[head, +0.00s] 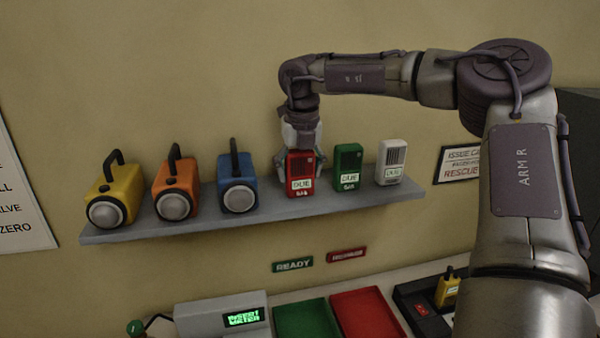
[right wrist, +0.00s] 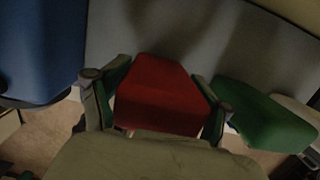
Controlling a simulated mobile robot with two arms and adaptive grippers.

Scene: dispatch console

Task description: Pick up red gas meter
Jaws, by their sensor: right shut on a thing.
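The red gas meter (head: 300,174) stands upright on the grey wall shelf (head: 330,203), between the blue lamp and the green meter. It has a white label reading DUE. My right gripper (head: 298,160) comes down from above, with its fingers on both sides of the red meter, shut on it. In the right wrist view the red meter (right wrist: 158,95) sits between the two fingers (right wrist: 155,100). Whether its base touches the shelf is hard to tell. My left gripper is not in view.
A green meter (head: 347,166) and a white meter (head: 391,163) stand close on the right. Blue (head: 238,184), orange (head: 174,190) and yellow (head: 114,196) lamps stand on the left. Below are a green tray (head: 307,320), a red tray (head: 367,314) and a grey display unit (head: 222,317).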

